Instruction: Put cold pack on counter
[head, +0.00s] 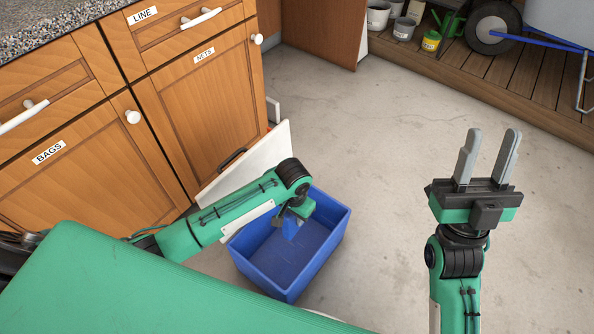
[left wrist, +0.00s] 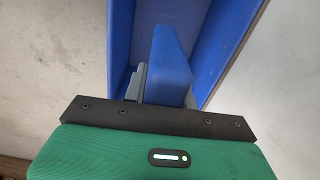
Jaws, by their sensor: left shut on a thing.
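The cold pack (head: 290,228) is a blue slab inside the blue bin (head: 262,275), which stands on the floor. In the left wrist view the cold pack (left wrist: 172,68) stands on edge between my fingers, with the bin wall (left wrist: 122,40) beside it. My left gripper (head: 291,218) reaches down into the bin and is shut on the cold pack; its fingers are mostly hidden. The counter (head: 50,22) is a speckled grey top at the upper left, above wooden cabinets. My right gripper (head: 490,142) is raised over the floor at the right, open and empty.
A white panel (head: 245,165) with a dark handle juts out from the cabinets beside the bin. Drawers and doors labelled LINE, NETS and BAGS (head: 48,152) are shut. A wooden deck (head: 480,70) with buckets and a wheel lies at the back. The middle floor is clear.

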